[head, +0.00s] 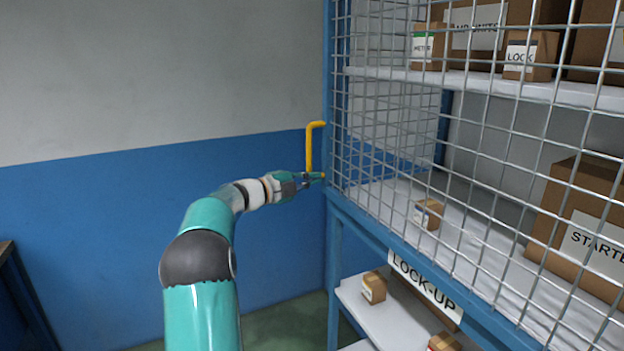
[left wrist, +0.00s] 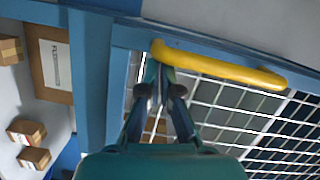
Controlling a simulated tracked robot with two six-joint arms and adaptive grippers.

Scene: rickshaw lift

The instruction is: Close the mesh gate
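The mesh gate (head: 470,130) is a grey wire grid with a blue frame, standing in front of stocked shelves. Its yellow handle (head: 310,146) stands upright at the left edge, beside the blue upright. My left gripper (head: 318,177) is at the handle's lower end and covers part of it. In the left wrist view the handle (left wrist: 225,70) lies across the top, and the gripper's fingers (left wrist: 159,68) are close together with their tips at its left end. I cannot tell whether they clasp it. My right gripper is in neither view.
Cardboard boxes stand behind the mesh, including a large one (head: 590,225). A lower shelf (head: 385,318) holds more boxes below a LOCK-UP sign (head: 425,283). A blue and grey wall is behind. A dark table edge (head: 12,275) shows at far left.

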